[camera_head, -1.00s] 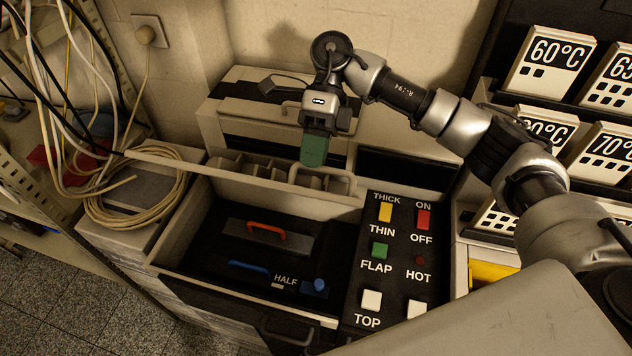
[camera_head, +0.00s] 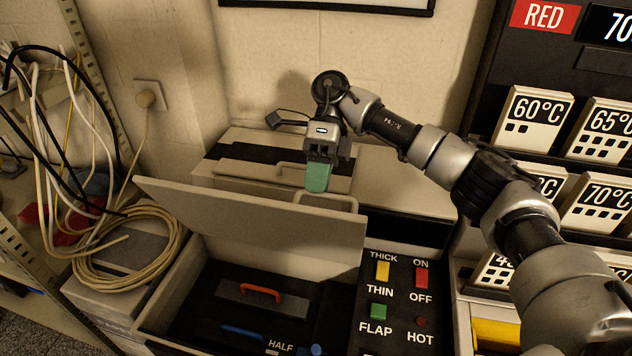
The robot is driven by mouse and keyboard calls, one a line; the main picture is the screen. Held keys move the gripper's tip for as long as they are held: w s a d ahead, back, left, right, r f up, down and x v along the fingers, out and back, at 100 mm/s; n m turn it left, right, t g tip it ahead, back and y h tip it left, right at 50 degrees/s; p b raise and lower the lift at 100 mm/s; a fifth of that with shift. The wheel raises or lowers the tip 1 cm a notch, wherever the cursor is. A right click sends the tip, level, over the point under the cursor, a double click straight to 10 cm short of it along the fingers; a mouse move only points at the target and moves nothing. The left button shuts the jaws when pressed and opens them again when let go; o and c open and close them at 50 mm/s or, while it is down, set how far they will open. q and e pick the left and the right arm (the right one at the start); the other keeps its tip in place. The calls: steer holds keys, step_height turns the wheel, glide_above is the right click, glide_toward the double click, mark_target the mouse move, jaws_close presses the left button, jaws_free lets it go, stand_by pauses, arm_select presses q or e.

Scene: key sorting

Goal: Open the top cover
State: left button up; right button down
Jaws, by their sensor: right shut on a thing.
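The top cover (camera_head: 250,222) is a broad beige panel, raised on its edge and tilted over the back of the open dark bin. A pale loop handle (camera_head: 340,199) stands on its upper edge. My right gripper (camera_head: 318,180), with green at its fingertips, is at that handle and shut on it; the fingertips hide part of the loop. My left gripper is not in view.
The bin holds a red handle (camera_head: 260,291) and a blue one (camera_head: 243,334). A button panel (camera_head: 400,300) lies to the right. Coiled cable (camera_head: 125,262) sits at left. Temperature blocks (camera_head: 533,122) stand at right, near my right arm.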

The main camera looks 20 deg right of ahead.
steer(key=c, duration=1.5)
jaws_free()
steer(key=shift+d+f, duration=0.15)
steer(key=shift+f, duration=0.55)
steer(key=o, duration=0.3)
steer(key=shift+w+d+f, duration=0.15)
steer(key=shift+w+d, duration=0.05)
steer(key=shift+w, duration=0.2)
steer(key=shift+o, duration=0.2)
steer(key=shift+s+a, duration=0.1)
steer(key=shift+r, duration=0.35)
steer(key=p+v, duration=0.6)
steer(key=v, duration=0.4)
steer(key=shift+w+r, duration=0.15)
steer(key=shift+w, duration=0.2)
